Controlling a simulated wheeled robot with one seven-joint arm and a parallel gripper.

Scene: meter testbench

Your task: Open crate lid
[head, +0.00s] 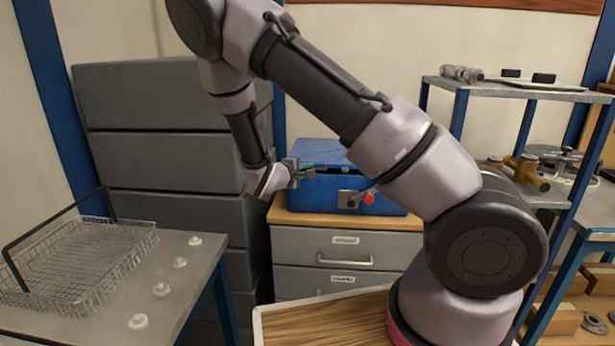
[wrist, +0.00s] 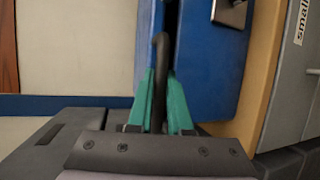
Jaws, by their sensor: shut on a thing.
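A blue crate (head: 385,206) stands on a wooden-topped drawer cabinet, partly hidden behind my arm. Its blue lid (head: 325,151) is on top, with a dark gap between lid and body at the front. A metal latch (head: 347,199) with a red part (head: 368,198) sits on the crate's front. My gripper (head: 308,171) is at the crate's front left upper edge. In the wrist view, its green fingers (wrist: 160,88) are shut on a dark curved handle (wrist: 161,52) beside the dark gap. How the handle joins the lid is not clear.
The cabinet (head: 290,242) has labelled drawers. Stacked grey boxes (head: 150,150) stand close on the left. A wire basket (head: 75,260) and several white round pieces lie on the left table. A shelf (head: 515,90) with metal parts stands on the right.

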